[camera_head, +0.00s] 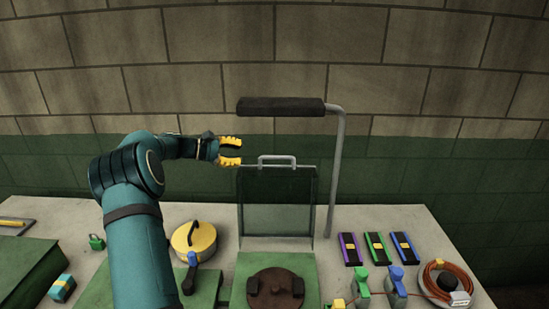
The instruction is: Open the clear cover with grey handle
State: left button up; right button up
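The clear cover (277,200) stands upright at the back of the table, behind a green base plate (248,265). Its grey handle (277,159) sits on its top edge. My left gripper (231,151) shows just left of the handle, near the cover's top left corner in the picture. Its yellow fingers are apart, with nothing seen between them. I see a gap between the fingers and the handle. My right gripper is not in view.
A lamp (281,106) on a grey post hangs above the cover. A dark round fixture (275,289) is on the green base. A yellow-lidded pot (193,240) stands to the left. Purple (350,249), green (376,247) and blue (404,247) blocks and an orange cable coil (446,270) lie to the right.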

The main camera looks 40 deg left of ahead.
aim_at(270, 157)
pick_arm(q)
jog(key=p+x, duration=0.1)
jog(key=x, duration=1)
jog(key=shift+w+d, duration=0.15)
jog(key=shift+w, duration=0.1)
grip_shut()
